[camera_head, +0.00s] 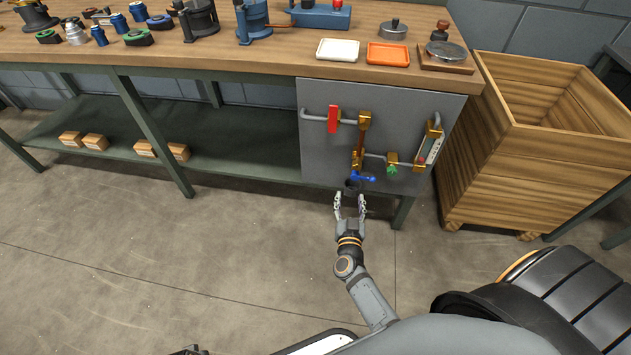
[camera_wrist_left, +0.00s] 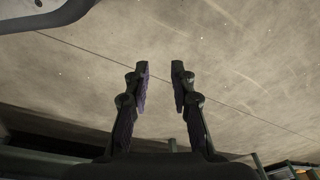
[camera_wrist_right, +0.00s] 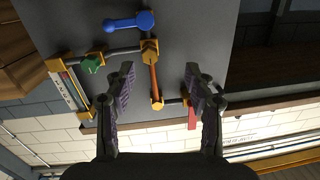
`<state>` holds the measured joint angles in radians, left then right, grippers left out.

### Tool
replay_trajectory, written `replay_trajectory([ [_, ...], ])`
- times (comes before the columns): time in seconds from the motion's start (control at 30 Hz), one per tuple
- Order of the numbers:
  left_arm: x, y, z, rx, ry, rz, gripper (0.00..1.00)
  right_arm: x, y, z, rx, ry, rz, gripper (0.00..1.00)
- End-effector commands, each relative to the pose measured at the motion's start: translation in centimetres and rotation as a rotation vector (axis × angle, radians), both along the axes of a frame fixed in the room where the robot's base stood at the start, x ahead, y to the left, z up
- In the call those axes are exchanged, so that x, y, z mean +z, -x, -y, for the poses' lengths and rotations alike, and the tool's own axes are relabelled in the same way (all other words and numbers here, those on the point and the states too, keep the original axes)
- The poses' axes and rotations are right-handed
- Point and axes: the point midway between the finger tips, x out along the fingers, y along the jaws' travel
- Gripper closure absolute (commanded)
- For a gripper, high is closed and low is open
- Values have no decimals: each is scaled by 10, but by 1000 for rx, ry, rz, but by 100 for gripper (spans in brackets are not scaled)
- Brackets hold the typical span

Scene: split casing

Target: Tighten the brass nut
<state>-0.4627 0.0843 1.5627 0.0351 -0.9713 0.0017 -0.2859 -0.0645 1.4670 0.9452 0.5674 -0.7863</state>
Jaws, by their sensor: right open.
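Several brass fittings sit on grey pipes on a grey panel (camera_head: 320,155) under the bench. One brass nut (camera_head: 357,160) is at the lower end of an upright copper-coloured pipe; it also shows in the right wrist view (camera_wrist_right: 150,46). Another brass nut (camera_head: 364,118) is at that pipe's upper end, also in the right wrist view (camera_wrist_right: 157,104). I cannot tell which one the task names. My right gripper (camera_head: 350,203) is open and empty, low in front of the panel, below the blue lever (camera_head: 362,177). My left gripper (camera_wrist_left: 159,75) is open and empty over bare floor.
On the panel are a red handle (camera_head: 333,119), a green valve knob (camera_head: 392,169) and a gauge (camera_head: 430,150). A wooden crate (camera_head: 530,160) stands to the right. The bench top (camera_head: 290,55) holds trays and tools. The floor before the bench is clear.

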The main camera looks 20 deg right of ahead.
Motion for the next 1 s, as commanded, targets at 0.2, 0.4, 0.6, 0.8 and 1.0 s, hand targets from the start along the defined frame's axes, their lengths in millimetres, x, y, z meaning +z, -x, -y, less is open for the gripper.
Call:
replay_trajectory([
  [0.2,4,-7,3,-3,4,1,76,19,-2,14,-89,-8,71,46],
  [0.4,12,-10,5,-3,7,2,76,19,-19,24,-85,-5,73,46],
  [0.6,34,-16,11,-6,18,-1,76,17,-56,47,-85,-5,73,46],
  [0.8,60,-18,17,-11,28,-5,76,17,-83,64,-84,-5,71,46],
  [1.0,71,-18,19,-14,31,-8,76,18,-91,69,-85,-7,68,46],
])
